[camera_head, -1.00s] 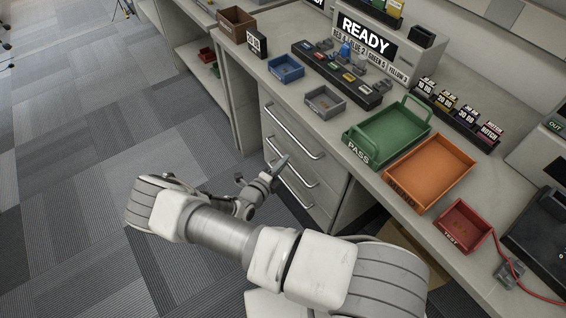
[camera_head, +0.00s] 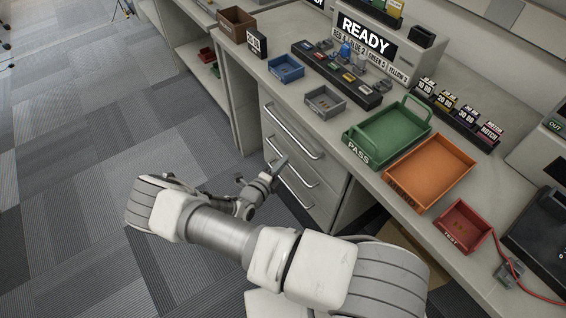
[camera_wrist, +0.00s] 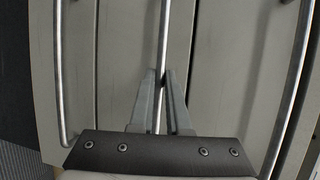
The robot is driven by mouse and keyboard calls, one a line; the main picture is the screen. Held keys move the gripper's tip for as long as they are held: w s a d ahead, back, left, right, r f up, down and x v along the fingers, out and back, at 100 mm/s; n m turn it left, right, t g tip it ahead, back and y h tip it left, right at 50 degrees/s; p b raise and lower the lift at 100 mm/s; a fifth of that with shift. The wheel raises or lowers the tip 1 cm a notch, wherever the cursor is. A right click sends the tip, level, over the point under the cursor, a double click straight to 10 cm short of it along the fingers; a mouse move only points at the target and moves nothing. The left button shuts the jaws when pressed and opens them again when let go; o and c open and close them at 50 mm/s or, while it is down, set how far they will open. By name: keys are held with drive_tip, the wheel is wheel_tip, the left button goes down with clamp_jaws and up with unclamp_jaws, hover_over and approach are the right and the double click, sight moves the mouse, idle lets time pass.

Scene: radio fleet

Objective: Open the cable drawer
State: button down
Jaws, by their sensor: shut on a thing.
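A grey cabinet under the counter has a stack of three drawers, each with a long metal bar handle. All three look shut, and I see no label telling which is the cable drawer. My gripper (camera_head: 280,163) is at the middle drawer's handle (camera_head: 304,177). In the wrist view, the two fingers of my gripper (camera_wrist: 161,76) close around the middle handle (camera_wrist: 164,35), one on each side. The top drawer's handle (camera_head: 290,133) and the lowest handle (camera_head: 292,187) are free. My fingers hide part of the middle handle.
On the counter above stand a green PASS tray (camera_head: 372,154), an orange tray (camera_head: 408,197), a red tray (camera_head: 446,238), a grey bin (camera_head: 340,104) and a blue bin (camera_head: 285,77). A cardboard box (camera_head: 415,236) sits under the counter. The carpet (camera_head: 80,180) left of my arm is clear.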

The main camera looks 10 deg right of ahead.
drive_tip(key=s+a+b, duration=0.3)
drive_tip(key=s+a, duration=0.1)
drive_tip(key=a, duration=0.5)
drive_tip(key=s+a+b, duration=0.3)
drive_tip(key=s+a, duration=0.1)
drive_tip(key=a, duration=0.6)
drive_tip(key=s+a+b, duration=0.2)
drive_tip(key=s+a, duration=0.2)
drive_tip(key=a, duration=0.5)
drive_tip(key=shift+a+b, duration=0.25)
drive_tip(key=shift+b, duration=0.15)
drive_tip(key=c, duration=0.9)
unclamp_jaws()
drive_tip(key=p+v, duration=0.1)
drive_tip(key=v, duration=1.6)
drive_tip(key=shift+s+r, duration=0.15)
